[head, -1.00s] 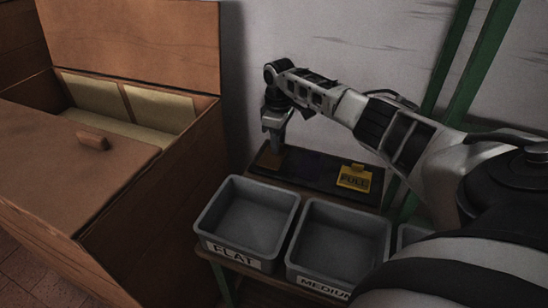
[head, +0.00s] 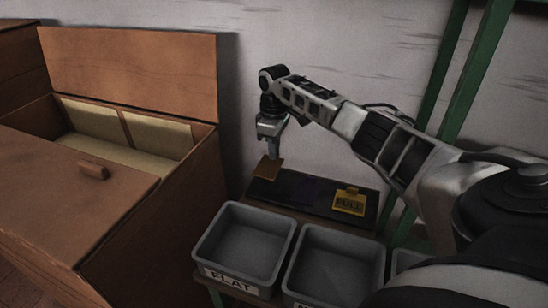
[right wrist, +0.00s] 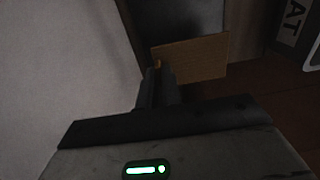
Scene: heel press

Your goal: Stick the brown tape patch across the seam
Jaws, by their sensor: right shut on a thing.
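The brown tape patch (head: 268,168) is a small flat square, held just above the left end of a dark tray. My right gripper (head: 272,153) is shut on its edge. In the right wrist view the patch (right wrist: 192,60) sticks out to the right of the closed fingers (right wrist: 158,82). I cannot make out which seam is meant; the wooden chest (head: 105,165) at left has a gap between its front lid and its raised back panel. My left gripper is not in view.
Green posts (head: 450,90) rise at the right.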

